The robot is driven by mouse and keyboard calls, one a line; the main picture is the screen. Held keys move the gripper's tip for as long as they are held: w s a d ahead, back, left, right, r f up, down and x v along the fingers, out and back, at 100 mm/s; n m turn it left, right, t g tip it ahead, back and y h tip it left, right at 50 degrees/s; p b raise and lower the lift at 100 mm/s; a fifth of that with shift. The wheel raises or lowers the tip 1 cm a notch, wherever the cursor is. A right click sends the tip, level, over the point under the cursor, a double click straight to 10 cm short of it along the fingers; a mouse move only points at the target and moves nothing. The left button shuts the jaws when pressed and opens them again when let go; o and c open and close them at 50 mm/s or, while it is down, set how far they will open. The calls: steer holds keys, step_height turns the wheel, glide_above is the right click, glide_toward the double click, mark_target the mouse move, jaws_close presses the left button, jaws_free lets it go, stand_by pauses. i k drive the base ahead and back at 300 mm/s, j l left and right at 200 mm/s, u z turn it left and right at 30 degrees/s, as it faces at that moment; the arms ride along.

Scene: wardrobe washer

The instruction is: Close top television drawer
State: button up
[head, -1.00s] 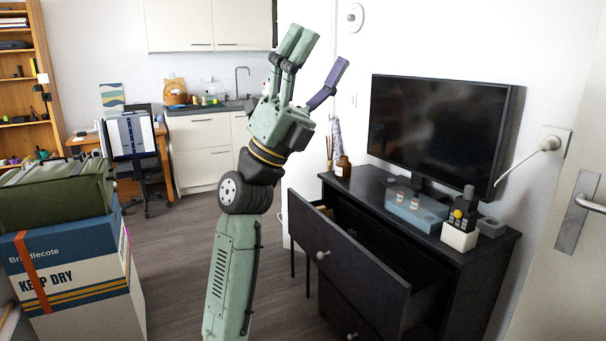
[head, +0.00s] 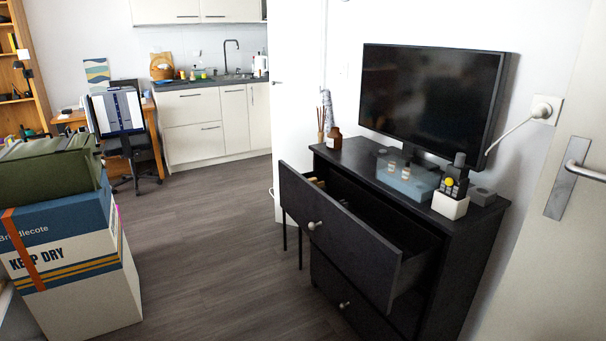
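The top television drawer (head: 336,239) is pulled well out of the black dresser (head: 463,240) in the head view. Its dark front has one round light knob (head: 312,226), and a few items show inside at its left end. The lower drawer (head: 345,290) below it looks shut and has a similar knob. The television (head: 432,100) stands on the dresser top. My gripper and arm are not in view.
A box (head: 70,255) with a green case (head: 48,178) on it stands at left. A door with a metal handle (head: 584,172) is at far right. The floor (head: 215,235) between box and dresser is clear. A small white planter (head: 450,205) and reed bottle (head: 333,138) sit on the dresser.

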mark_target(385, 252)
steer(key=i+j+u, duration=0.15)
steer(key=i, duration=0.35)
steer(key=i+u, duration=0.1)
steer(key=i, duration=0.4)
